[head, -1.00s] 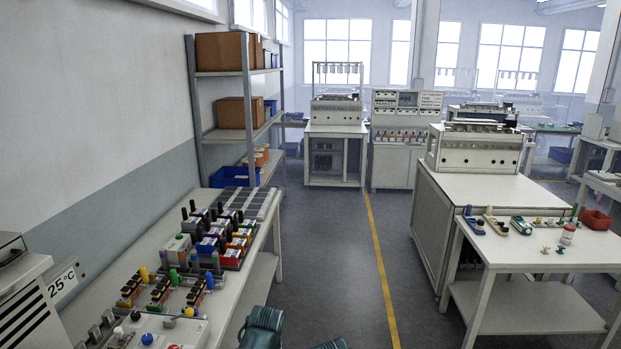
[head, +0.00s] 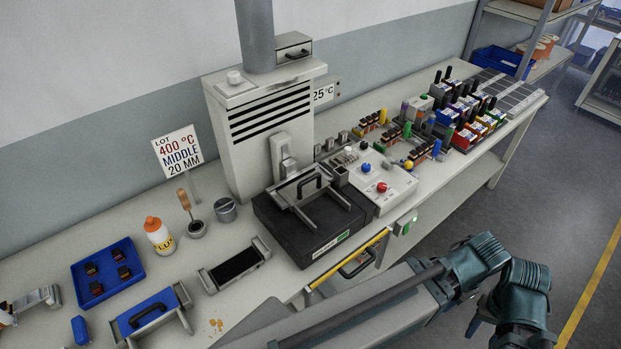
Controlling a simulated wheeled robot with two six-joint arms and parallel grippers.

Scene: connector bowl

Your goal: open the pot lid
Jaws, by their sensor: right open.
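The pot is a black box (head: 273,224) at the front of the bench, below a grey vented tower. Its dark lid (head: 340,215) lies flat and looks closed. A grey bracket with a black handle (head: 309,184) sits on top. A green label is on the front face. My right arm reaches across the lower right, in front of the bench and well apart from the pot. My right gripper (head: 475,323) is low beside the arm's teal joints, open, dark and partly hidden. My left gripper is not in view.
A yellow rail (head: 350,258) and black handle run along the bench front below the pot. A control box (head: 378,186) with coloured buttons stands right of the pot. Left are a dark tray (head: 235,266), flux bottle (head: 159,236) and blue tray (head: 108,272). Floor at right is clear.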

